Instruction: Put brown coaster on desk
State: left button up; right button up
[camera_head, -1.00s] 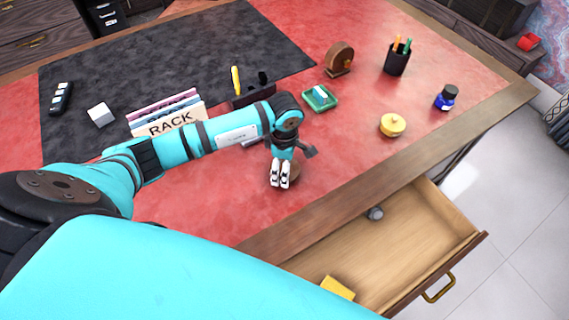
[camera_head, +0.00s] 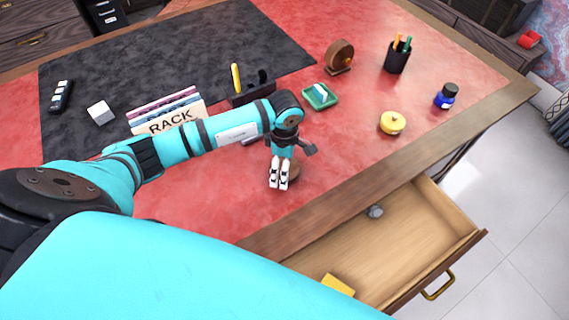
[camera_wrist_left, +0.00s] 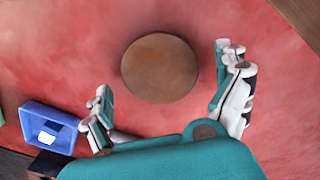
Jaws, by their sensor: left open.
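The brown coaster (camera_wrist_left: 160,68) is a round brown disc lying flat on the red leather of the desk (camera_head: 400,80). In the left wrist view it lies ahead of and between the spread fingers of my left gripper (camera_wrist_left: 165,88), not touching them. In the head view my left gripper (camera_head: 279,174) is low over the desk near its front edge and hides most of the coaster (camera_head: 294,172); only its right side shows. My left gripper is open and empty. My right gripper is not in view.
An open drawer (camera_head: 400,250) juts out below the front edge, with a yellow item (camera_head: 338,286) and a small grey item (camera_head: 375,211) inside. A folder rack (camera_head: 165,115), a green tray (camera_head: 320,97) and a yellow round box (camera_head: 392,122) stand on the desk. Red leather is clear around the coaster.

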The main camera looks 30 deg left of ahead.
pick_arm(q)
notch_tip(320, 180, up, 11)
jog(key=b, duration=0.2)
jog(key=shift+r, duration=0.2)
dwell(0.4)
jog(key=shift+f, duration=0.1)
